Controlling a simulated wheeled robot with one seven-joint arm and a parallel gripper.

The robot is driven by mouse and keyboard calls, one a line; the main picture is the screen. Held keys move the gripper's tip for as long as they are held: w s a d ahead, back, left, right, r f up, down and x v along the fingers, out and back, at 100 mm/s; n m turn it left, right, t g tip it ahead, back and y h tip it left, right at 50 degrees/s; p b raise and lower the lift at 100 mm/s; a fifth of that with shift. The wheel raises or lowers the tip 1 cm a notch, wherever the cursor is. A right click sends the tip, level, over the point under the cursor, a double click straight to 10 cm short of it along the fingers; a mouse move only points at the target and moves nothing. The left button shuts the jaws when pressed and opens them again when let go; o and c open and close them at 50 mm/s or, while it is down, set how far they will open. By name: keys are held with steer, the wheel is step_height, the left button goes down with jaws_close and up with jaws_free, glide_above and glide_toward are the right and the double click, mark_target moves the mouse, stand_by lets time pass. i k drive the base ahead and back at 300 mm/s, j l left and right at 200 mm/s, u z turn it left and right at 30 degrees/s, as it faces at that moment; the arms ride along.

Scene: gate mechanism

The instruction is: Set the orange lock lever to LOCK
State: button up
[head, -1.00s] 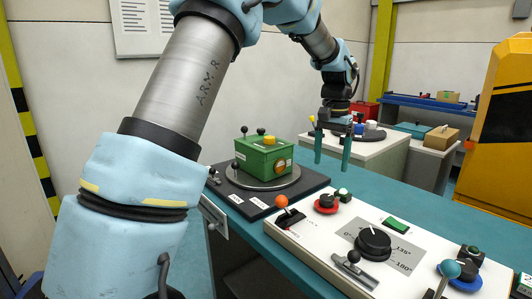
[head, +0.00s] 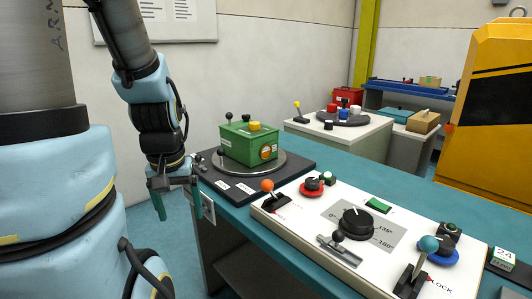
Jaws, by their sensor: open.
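The orange lock lever (head: 267,186) has a round orange knob on a short shaft at the left end of the white control panel (head: 300,222). The shaft leans a little to the left, and the red lettering beside its base is too small to read. My gripper (head: 178,207) hangs left of the lever, off the table's left edge. Its teal fingers point down and are apart, with nothing between them. It does not touch the lever.
A green box (head: 250,146) with small levers stands on a round plate behind the panel. The panel also bears a black dial (head: 357,222), a red-ringed knob (head: 312,189), a grey slider (head: 340,250) and a teal-knobbed lever (head: 428,245) beside a LOCK label.

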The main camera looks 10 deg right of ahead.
mark_target(267, 185)
steer(key=z, duration=0.95)
